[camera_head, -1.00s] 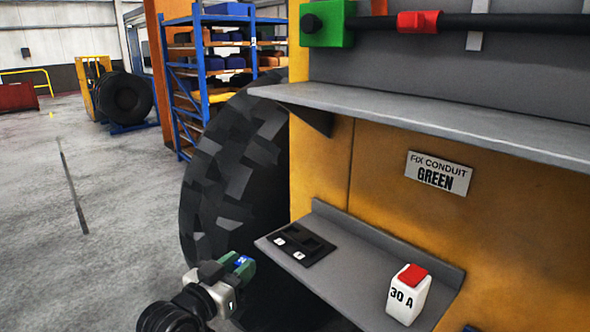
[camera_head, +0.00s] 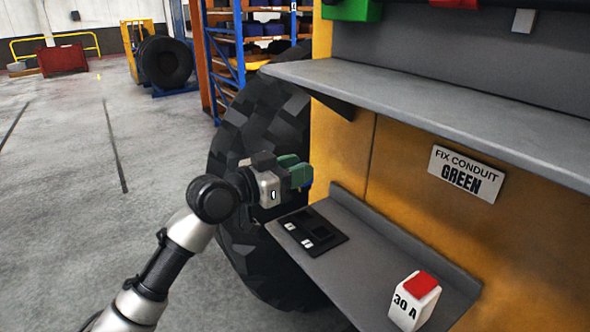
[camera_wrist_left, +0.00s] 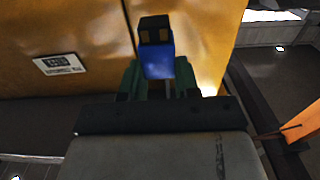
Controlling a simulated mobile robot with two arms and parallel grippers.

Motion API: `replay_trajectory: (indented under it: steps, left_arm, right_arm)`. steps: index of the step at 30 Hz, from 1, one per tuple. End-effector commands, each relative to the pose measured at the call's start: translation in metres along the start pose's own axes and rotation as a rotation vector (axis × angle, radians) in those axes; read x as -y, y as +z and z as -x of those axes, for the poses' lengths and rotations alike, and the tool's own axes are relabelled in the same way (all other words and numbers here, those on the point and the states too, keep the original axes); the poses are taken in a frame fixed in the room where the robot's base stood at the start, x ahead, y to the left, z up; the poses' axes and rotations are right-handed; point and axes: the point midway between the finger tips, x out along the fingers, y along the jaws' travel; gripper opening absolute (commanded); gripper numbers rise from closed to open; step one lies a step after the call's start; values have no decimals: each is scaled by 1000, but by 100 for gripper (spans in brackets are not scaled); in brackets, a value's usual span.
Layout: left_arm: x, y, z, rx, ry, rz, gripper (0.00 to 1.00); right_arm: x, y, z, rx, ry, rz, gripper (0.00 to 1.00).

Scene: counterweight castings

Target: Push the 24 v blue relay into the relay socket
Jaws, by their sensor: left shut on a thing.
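My left gripper (camera_head: 293,172) is shut on the blue relay (camera_wrist_left: 158,60), held above the lower grey shelf. In the left wrist view the relay is a blue block with a dark, two-part end, between the green fingers (camera_wrist_left: 158,82). In the head view the fingers hide nearly all of it; only a bit of blue shows at their tips. The relay socket (camera_head: 318,234) is a flat black plate with dark recesses and two small white labels, on the left part of the shelf. The relay is above the socket and apart from it. My right gripper is not in view.
A white block marked 30 A with a red top (camera_head: 414,301) stands on the lower shelf (camera_head: 370,265) at right. An upper grey shelf (camera_head: 420,100) juts out above. A FIX CONDUIT GREEN sign (camera_head: 466,173) is on the yellow panel. A large tyre (camera_head: 262,120) stands behind the gripper.

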Motion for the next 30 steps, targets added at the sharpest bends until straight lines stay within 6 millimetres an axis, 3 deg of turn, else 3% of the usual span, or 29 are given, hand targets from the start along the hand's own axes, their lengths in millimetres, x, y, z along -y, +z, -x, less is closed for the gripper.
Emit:
replay_trajectory:
  steps: [18, 30]
  left_arm:
    - [0, 53, 0, 0, -1, 1, 8]
    - [0, 58, 0, 0, -1, 1, 8]
  right_arm:
    - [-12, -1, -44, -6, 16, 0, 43]
    - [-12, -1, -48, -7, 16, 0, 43]
